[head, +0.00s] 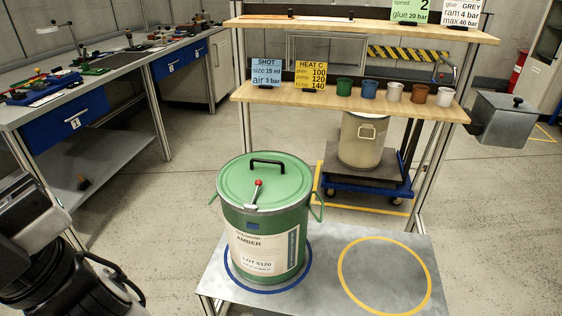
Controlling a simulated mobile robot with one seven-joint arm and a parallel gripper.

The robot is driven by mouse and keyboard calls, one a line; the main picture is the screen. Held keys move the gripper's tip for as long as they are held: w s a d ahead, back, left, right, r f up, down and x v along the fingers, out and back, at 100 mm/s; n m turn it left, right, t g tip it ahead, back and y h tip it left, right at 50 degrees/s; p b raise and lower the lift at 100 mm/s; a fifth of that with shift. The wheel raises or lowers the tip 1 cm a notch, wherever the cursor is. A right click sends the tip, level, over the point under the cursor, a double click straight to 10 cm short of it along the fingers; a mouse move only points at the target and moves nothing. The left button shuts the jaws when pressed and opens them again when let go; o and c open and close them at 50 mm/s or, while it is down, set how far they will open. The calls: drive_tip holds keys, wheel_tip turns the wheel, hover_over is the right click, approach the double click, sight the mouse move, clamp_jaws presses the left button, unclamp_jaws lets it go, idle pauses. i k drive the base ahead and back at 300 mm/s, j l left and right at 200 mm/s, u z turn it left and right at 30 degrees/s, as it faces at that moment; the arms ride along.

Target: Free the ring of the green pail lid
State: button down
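The green pail (268,240) stands upright on a low grey metal table, inside a blue painted circle. Its green lid (240,182) sits on top and has a black handle (268,162). A green rim ring (222,192) runs around the lid's edge. A metal lever with a red knob (258,183) lies over the front of the lid. Whether the ring is clamped or loose cannot be told. A dark part of my arm shows at the lower left, apart from the pail. My gripper is not in view.
An empty yellow circle (345,284) is on the table, right of the pail. Behind stands a shelf (300,94) with several small cups and signs. Beneath it, a beige pail (360,146) sits on a blue trolley. A workbench (90,75) is at the left.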

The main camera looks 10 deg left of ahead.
sight(258, 183)
drive_tip(key=i+j+z, duration=0.1)
drive_tip(key=i, duration=0.8)
